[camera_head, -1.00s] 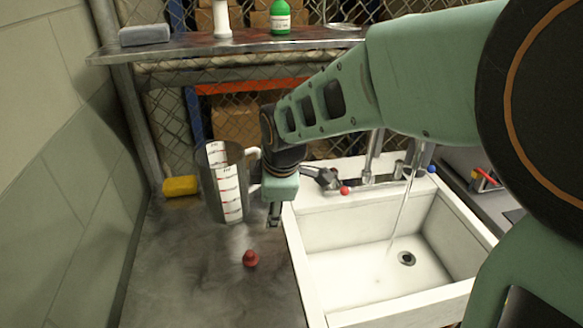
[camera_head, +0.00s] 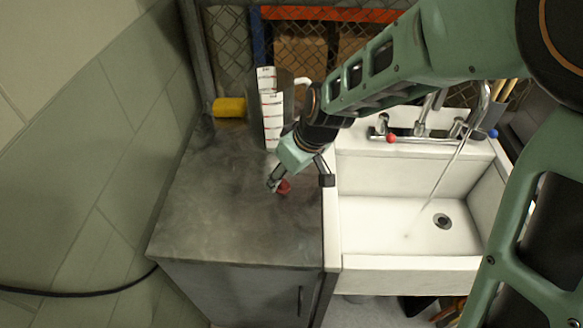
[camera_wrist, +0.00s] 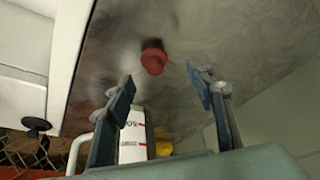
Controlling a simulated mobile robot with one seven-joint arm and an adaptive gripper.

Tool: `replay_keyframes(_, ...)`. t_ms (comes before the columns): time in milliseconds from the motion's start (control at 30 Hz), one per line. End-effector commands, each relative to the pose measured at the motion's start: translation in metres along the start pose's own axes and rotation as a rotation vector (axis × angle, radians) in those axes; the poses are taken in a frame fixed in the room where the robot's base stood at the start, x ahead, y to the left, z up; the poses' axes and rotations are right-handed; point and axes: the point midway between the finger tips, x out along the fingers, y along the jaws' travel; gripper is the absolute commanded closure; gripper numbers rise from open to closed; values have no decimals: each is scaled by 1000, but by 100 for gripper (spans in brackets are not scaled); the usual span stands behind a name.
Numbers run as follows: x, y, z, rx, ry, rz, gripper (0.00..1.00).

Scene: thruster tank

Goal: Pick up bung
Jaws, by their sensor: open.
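The red bung (camera_head: 284,187) stands on the dark metal counter (camera_head: 215,215), left of the sink. In the wrist view the bung (camera_wrist: 153,57) shows beyond the fingertips, between their lines and nearer the left finger. My gripper (camera_head: 300,181) is open and empty, and its fingers reach down close around the bung in the head view. In the wrist view my gripper (camera_wrist: 160,90) has its two fingers spread wide with a gap to the bung. I cannot tell the exact height of the fingertips above the counter.
The white sink (camera_head: 375,215) with running water (camera_head: 447,172) is on the right. The counter's front left is clear.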

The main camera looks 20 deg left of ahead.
Motion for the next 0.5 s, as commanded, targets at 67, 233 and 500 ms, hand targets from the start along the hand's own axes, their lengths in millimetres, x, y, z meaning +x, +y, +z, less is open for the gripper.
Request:
replay_keyframes(67, 4, 0, 0, 0, 0, 0, 50)
replay_keyframes(233, 16, 2, 0, 0, -2, -1, 50)
replay_keyframes(500, 49, 6, 0, -1, -2, -1, 50)
